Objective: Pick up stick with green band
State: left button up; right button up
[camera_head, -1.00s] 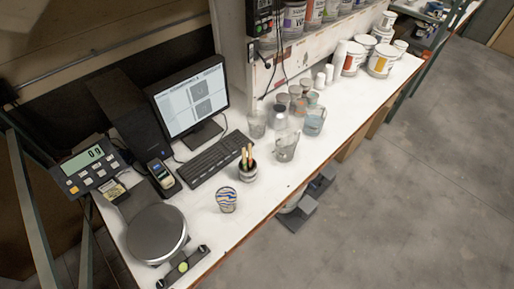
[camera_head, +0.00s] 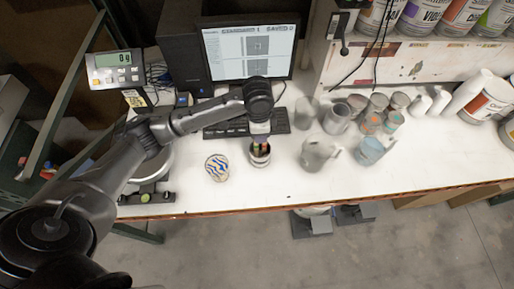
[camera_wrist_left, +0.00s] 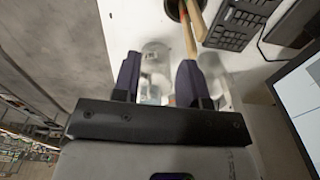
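A small dark cup (camera_head: 260,159) holding upright sticks (camera_head: 259,147) stands on the white bench in the head view. My left gripper (camera_head: 260,136) is right above it, partly covering the stick tops. In the left wrist view, my left gripper (camera_wrist_left: 158,72) is open, with nothing between its dark fingers. Two wooden sticks (camera_wrist_left: 188,34) rise from the cup (camera_wrist_left: 173,8) at the top of that view, close to the right-hand finger's tip; contact cannot be told. I cannot make out the green band clearly. My right gripper is not in view.
A striped cup (camera_head: 217,168) stands left of the stick cup. A clear beaker (camera_head: 317,152) and a blue-tinted jug (camera_head: 374,149) stand to its right. The keyboard (camera_head: 228,129) and monitor (camera_head: 250,52) are behind. The bench front is clear.

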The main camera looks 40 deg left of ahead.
pick_arm(q)
notch_tip(320, 180, up, 3)
send_over(256, 146)
jog(key=shift+s+a+r+b, duration=0.15)
jog(key=shift+s+a+b, duration=0.05)
jog(key=shift+b, duration=0.15)
jog(key=shift+w+a, duration=0.1)
jog(key=shift+a, duration=0.1)
notch_tip(256, 146, down, 8)
jog(key=shift+r+p, duration=0.1)
jog(key=shift+p, duration=0.35)
notch_tip(256, 146, down, 5)
jog(key=shift+d+f+p, duration=0.1)
jog(key=shift+f+p, duration=0.05)
jog(key=shift+p, duration=0.5)
jog(key=shift+c, duration=0.3)
grip_shut()
